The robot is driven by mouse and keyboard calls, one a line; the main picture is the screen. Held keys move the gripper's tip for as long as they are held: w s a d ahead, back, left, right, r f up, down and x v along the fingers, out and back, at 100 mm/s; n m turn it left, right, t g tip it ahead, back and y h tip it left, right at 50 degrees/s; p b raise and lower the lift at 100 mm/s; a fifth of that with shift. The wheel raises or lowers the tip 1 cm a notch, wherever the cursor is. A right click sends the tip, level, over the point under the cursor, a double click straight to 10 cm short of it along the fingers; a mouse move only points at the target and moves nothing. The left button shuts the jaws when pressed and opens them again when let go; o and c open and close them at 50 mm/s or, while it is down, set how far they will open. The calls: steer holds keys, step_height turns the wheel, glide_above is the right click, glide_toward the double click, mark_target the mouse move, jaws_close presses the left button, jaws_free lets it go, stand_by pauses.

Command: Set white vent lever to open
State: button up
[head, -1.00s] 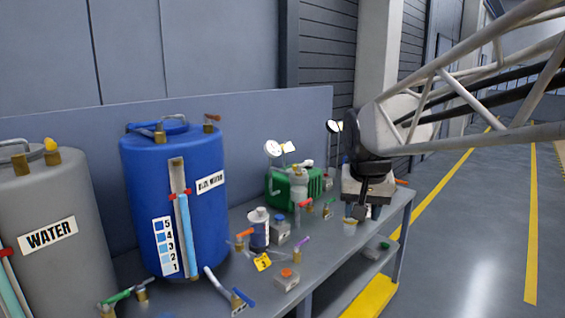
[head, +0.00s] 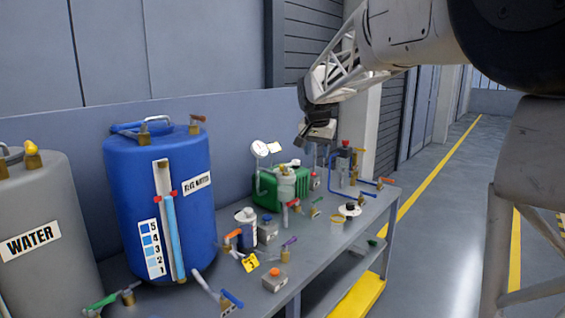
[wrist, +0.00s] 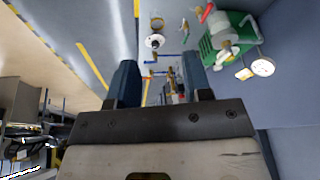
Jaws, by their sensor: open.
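My gripper (head: 305,130) is raised above the far end of the bench, behind and right of the green unit. In the wrist view its two dark fingers (wrist: 160,75) are apart with nothing held between them. A pale, whitish lever (head: 203,282) stands at the bench's front, by the foot of the blue tank (head: 140,200), slanting up to the left. I cannot tell whether it is the vent lever. The green unit (head: 264,187) has white parts on top, too small to make out. It also shows in the wrist view (wrist: 213,42).
A pipe rig (head: 345,165) with red and blue handles stands at the bench's far end. A round gauge (head: 259,149), a white bottle (head: 246,232) and several coloured levers crowd the bench (head: 318,258). A grey water tank (head: 45,255) is at left. Open floor lies right.

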steer(key=w+a+f+m, duration=0.1)
steer(key=w+f, duration=0.2)
steer(key=w, duration=0.9)
steer(key=w+a+f+m, duration=0.1)
steer(key=w+f, duration=0.2)
steer(key=w, duration=0.8)
steer(key=w+a+f+m+t, duration=0.1)
steer(key=w+a+f+m, duration=0.1)
steer(key=w, duration=1)
steer(key=shift+w+f+h, duration=0.3)
steer(key=shift+f+h, duration=0.1)
steer(key=shift+f, duration=0.15)
steer(key=shift+f, duration=0.15)
steer(key=shift+x, duration=3.75)
steer(key=shift+w+a, duration=0.1)
jaws_close()
